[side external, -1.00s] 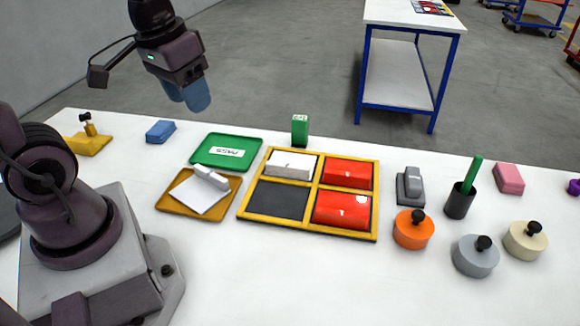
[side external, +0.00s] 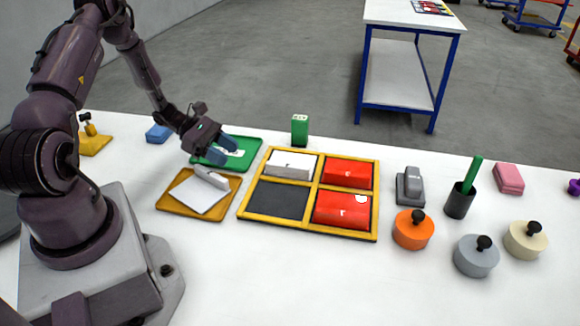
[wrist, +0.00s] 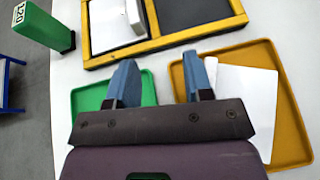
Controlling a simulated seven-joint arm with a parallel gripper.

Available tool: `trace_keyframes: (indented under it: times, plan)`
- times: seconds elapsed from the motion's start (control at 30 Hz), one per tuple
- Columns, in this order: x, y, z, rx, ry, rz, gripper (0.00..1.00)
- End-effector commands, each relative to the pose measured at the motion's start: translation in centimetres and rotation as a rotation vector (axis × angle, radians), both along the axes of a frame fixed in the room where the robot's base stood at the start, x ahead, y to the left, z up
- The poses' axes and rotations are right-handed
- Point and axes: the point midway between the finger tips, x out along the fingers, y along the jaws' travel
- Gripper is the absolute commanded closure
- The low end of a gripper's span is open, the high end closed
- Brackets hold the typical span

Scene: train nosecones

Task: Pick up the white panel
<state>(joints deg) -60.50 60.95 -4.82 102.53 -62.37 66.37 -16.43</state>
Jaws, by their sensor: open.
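A white panel with a raised light-grey edge (side external: 290,163) sits in the back-left compartment of the yellow-framed holder (side external: 243,199); it also shows at the top of the wrist view (wrist: 108,24). Another white flat piece with a raised block at its back edge (side external: 198,195) lies on the orange tray (side external: 176,211); in the wrist view it is at the right (wrist: 248,100). My gripper (side external: 222,149) is open and empty, over the green tray and near the orange tray's back edge. In the wrist view its blue fingers (wrist: 160,82) are apart with nothing between them.
The green tray (side external: 250,148) carries a white label partly hidden by my gripper. Two red panels (side external: 347,172) fill the holder's right compartments; its front-left compartment (side external: 278,200) is empty. A green block (side external: 300,130) stands behind. Several knobbed discs and a pen cup (side external: 459,203) are at right.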

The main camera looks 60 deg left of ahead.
Motion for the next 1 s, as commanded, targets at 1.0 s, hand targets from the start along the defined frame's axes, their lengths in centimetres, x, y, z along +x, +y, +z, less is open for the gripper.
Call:
trace_keyframes:
  times: [1.0]
  plan:
    - [9.0, -5.8, -2.6, -0.077, -0.018, 0.117, 0.53]
